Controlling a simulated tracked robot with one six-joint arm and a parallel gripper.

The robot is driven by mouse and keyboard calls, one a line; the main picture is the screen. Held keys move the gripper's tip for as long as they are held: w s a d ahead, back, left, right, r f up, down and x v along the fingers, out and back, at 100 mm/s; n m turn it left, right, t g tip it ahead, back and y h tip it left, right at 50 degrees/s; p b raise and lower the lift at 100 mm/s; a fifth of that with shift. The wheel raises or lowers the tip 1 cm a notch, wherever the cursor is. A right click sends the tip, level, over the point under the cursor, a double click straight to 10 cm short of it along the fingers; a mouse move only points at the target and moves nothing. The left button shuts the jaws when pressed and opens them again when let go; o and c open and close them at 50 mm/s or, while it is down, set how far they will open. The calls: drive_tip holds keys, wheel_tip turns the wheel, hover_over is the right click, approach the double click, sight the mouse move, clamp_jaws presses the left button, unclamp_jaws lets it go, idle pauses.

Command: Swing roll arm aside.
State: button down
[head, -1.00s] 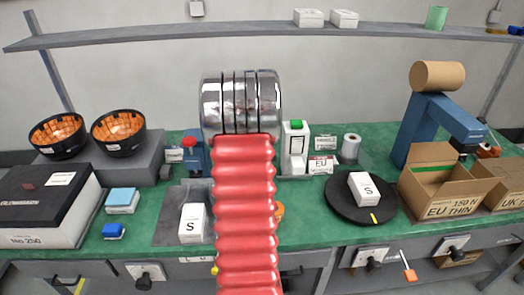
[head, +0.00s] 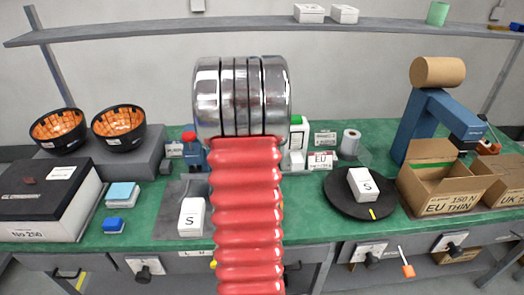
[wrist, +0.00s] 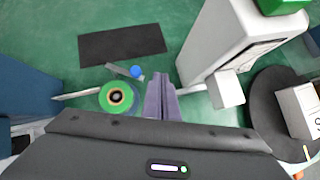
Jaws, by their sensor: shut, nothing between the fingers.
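In the wrist view a green-rimmed roll (wrist: 117,97) with a dark hub lies left of my gripper (wrist: 160,84). A thin pale rod runs left from the roll, and a short grey bar with a blue knob (wrist: 136,71) lies just above it. I cannot tell which of these is the roll arm. My gripper's fingers are together and empty, apart from the roll. In the head view my red arm hides the gripper and the roll. A blue stand (head: 415,125) holding a brown roll (head: 437,71) stands at the right.
A white device (wrist: 225,45) with a green top stands close right of my gripper, and a blue body (wrist: 25,90) is at the left. A dark mat (wrist: 122,45) lies beyond. A black turntable (head: 340,198) and an open carton (head: 440,200) stand at the right.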

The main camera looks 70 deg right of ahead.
drive_tip(key=s+a+r, duration=0.3)
drive_tip(key=a+r, duration=0.1)
drive_tip(key=r, duration=0.2)
drive_tip(key=shift+s, duration=0.2)
drive_tip(key=shift+a+r, duration=0.1)
drive_tip(key=w+a+r+m+t+y, duration=0.1)
drive_tip(key=w+a+r+m, duration=0.25)
drive_tip(key=a, duration=0.55)
drive_tip(key=w+a+r+m+t, duration=0.1)
drive_tip(key=w+a+r+m, duration=0.15)
drive_tip(key=w+a, duration=0.4)
drive_tip(key=w+a+r+m+t+y, duration=0.1)
drive_tip(key=w+a+r+m, duration=0.2)
drive_tip(key=a, duration=0.8)
drive_tip(key=s+a+m+y, duration=0.2)
drive_tip(key=a+m, duration=0.1)
drive_tip(key=a, duration=0.7)
drive_tip(key=s+a+m+t+y, duration=0.1)
drive_tip(key=a+m, duration=0.3)
drive_tip(key=a, duration=0.6)
drive_tip(key=s+a+m+y, duration=0.3)
drive_tip(key=a, duration=0.7)
drive_tip(key=shift+t, duration=0.4)
drive_tip(key=shift+s, duration=0.1)
